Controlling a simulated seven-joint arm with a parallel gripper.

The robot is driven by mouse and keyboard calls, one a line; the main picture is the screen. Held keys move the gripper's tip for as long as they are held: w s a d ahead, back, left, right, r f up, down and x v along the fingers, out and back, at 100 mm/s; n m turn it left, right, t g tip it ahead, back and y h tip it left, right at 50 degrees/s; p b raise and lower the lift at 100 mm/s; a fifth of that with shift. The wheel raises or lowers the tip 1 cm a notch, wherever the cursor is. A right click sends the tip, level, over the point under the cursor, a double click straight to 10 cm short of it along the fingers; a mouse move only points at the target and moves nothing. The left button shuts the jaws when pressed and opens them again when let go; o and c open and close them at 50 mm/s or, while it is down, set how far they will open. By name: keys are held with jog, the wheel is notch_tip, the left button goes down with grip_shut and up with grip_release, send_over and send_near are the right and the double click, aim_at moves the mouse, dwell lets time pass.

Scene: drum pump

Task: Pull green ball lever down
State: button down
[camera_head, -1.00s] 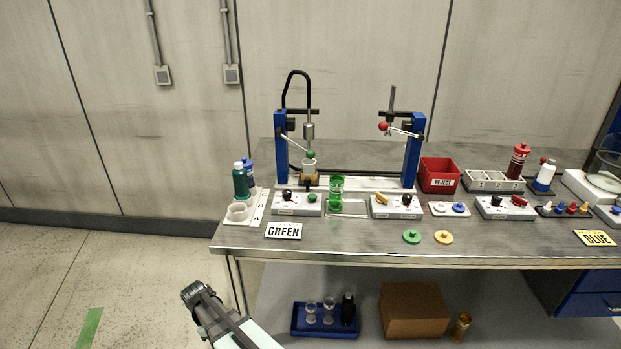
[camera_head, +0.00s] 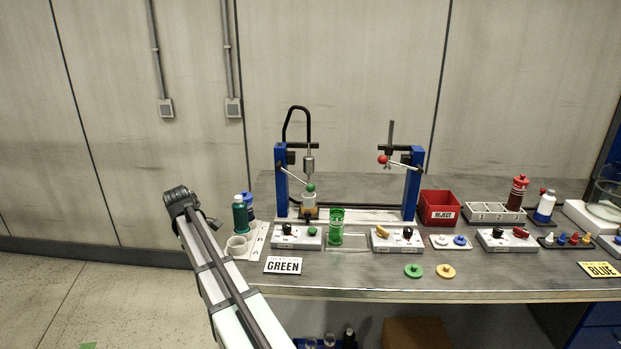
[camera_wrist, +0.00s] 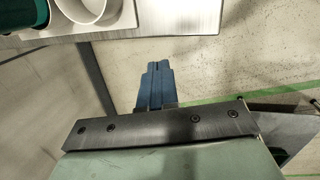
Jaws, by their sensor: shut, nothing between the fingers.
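The green ball (camera_head: 310,188) is the tip of a thin lever slanting down to the right from the left blue post (camera_head: 281,182) of the pump frame. It is above a pale cup (camera_head: 309,201) under the press rod. My gripper (camera_wrist: 155,70) is shut and empty in the wrist view, its blue fingers together over the floor near the table edge. In the head view my arm is raised at the table's left end, left of the lever and well apart from it. The fingers are mostly hidden there. The lever is outside the wrist view.
A white holder with a green bottle (camera_head: 240,215) and a white cup (camera_head: 237,246) is between my arm and the frame. Switch boxes (camera_head: 297,237) and a green cylinder (camera_head: 336,227) stand in front. The right post has a red-ball lever (camera_head: 383,160). The floor left is clear.

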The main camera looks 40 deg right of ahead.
jog(key=s+d+r+m+t, duration=0.1)
jog(key=d+r+m+t, duration=0.1)
jog(key=d+r+m, duration=1)
jog(key=s+d+r+m+t, duration=0.1)
jog(key=s+d+r+m, duration=0.3)
jog(key=d, duration=0.5)
jog(key=s+d+r+m, duration=0.1)
jog(key=s+d+r, duration=0.2)
jog(key=d+r, duration=0.45)
jog(key=s+d+r+m+t, duration=0.1)
jog(key=s+d+r+m, duration=0.25)
jog(key=d, duration=0.65)
send_over(310, 186)
jog(key=s, duration=0.1)
notch_tip(310, 186, down, 11)
jog(key=shift+w+f+n+y, duration=0.3)
jog(key=shift+w+f+n, duration=0.1)
jog(key=shift+f, duration=0.25)
